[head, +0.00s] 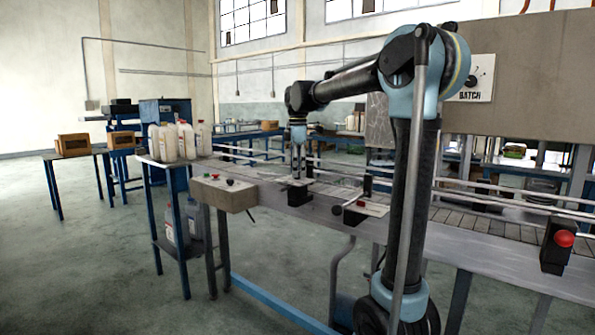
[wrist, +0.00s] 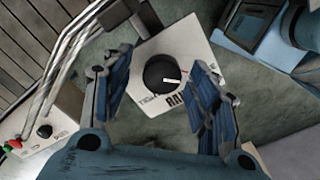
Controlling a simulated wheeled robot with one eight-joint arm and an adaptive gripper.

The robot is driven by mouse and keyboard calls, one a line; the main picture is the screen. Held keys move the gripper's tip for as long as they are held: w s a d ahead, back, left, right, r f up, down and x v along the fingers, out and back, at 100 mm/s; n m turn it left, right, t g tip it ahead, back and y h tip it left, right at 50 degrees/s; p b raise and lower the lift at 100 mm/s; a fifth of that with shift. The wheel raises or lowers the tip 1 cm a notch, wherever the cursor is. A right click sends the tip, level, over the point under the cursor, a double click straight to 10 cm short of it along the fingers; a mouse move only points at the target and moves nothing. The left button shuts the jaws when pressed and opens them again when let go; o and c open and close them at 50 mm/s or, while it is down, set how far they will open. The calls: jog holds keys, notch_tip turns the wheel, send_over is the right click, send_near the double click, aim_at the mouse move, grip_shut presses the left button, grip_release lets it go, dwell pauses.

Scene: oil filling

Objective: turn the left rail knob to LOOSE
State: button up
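The rail knob (wrist: 163,72) is round and black with a white pointer line, on a white plate (wrist: 180,37) in the wrist view. The pointer faces right in that view. Partly readable lettering on the plate looks like "TIGHT" at the lower left and "RAIL" below; the right finger covers part of the plate. My gripper (wrist: 161,62) is open, one blue finger on each side of the knob with gaps between. In the head view my gripper (head: 298,168) points down over a small white plate (head: 293,182) on the conveyor's near edge; the knob is not clear there.
A control box (head: 222,191) with coloured buttons sits left of the gripper. Conveyor guide rails (wrist: 57,65) run close by. White jugs (head: 172,141) stand on a blue table at left.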

notch_tip(320, 180, up, 12)
dwell(0.7)
